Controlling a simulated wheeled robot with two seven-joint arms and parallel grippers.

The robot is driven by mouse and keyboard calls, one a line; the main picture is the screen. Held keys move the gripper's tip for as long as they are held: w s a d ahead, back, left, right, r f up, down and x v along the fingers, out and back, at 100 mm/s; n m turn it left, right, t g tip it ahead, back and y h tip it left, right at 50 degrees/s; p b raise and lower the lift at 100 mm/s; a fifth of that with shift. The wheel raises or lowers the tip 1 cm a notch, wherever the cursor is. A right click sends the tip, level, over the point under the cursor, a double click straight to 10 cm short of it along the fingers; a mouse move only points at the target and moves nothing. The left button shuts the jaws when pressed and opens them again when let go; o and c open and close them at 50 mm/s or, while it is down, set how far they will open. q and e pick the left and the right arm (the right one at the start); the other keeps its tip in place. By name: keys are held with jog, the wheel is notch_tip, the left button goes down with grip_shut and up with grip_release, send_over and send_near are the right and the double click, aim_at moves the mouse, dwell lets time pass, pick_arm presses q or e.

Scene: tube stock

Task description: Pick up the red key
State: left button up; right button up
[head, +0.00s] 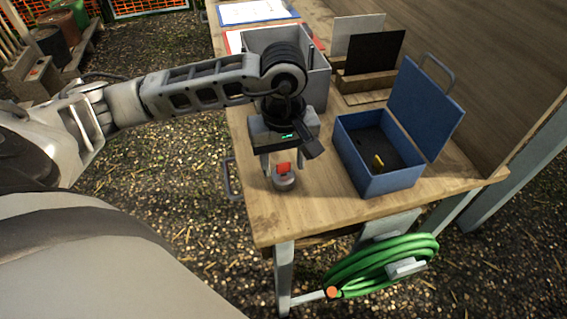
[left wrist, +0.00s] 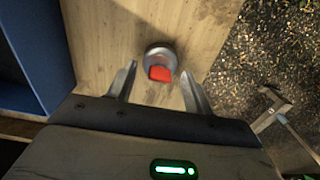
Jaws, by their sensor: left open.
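The red key (head: 283,168) is upright on a small grey round base (head: 284,183) on the wooden table, near its left edge. The red key also shows in the left wrist view (left wrist: 160,73), with its grey base (left wrist: 160,53) around it. My left gripper (head: 282,172) is above the table, pointing down, with its fingers apart on either side of the key. In the left wrist view the left gripper (left wrist: 160,82) is open, and I cannot tell whether either finger touches the key. My right gripper is not in view.
An open blue box (head: 375,185) with a small yellow item (head: 378,161) inside stands right of the gripper. A grey bin (head: 318,85) is behind the arm. Card holders (head: 365,83) stand at the back. A green hose (head: 385,265) hangs below the table edge.

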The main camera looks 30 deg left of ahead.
pick_arm(q)
jog(key=shift+f, duration=0.45)
jog(key=shift+c, duration=0.3)
jog(key=c, duration=1)
jog(key=shift+r, duration=0.1)
